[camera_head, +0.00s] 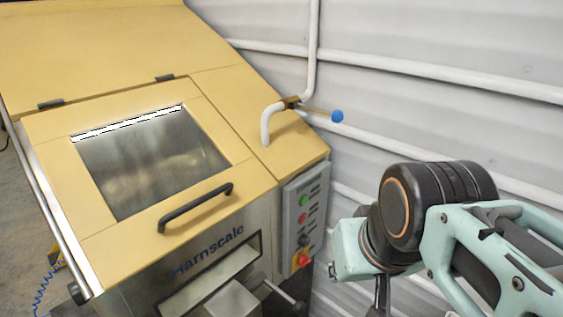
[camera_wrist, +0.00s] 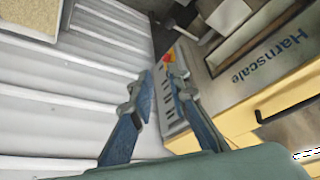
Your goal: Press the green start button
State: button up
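The green start button (camera_head: 304,200) is the top button on the grey control panel (camera_head: 293,226), on the front right of the yellow hopper machine. A red button (camera_head: 302,218) sits just below it. My gripper (camera_wrist: 162,77) is open and empty in the wrist view, with a gap between its fingertips. The panel (camera_wrist: 170,112) shows edge-on between and beyond the fingers, and the green button cannot be made out there. In the head view my wrist is right of the panel, apart from it, and the fingers are mostly cut off below.
A dark knob (camera_head: 304,240) and a red emergency stop on yellow (camera_head: 302,258) sit lower on the panel. A pipe valve with a blue-ended lever (camera_head: 337,116) is above right. The lid handle (camera_head: 195,207) juts out at left. A corrugated wall (camera_head: 430,100) stands behind.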

jog(key=shift+c, duration=0.3)
grip_shut()
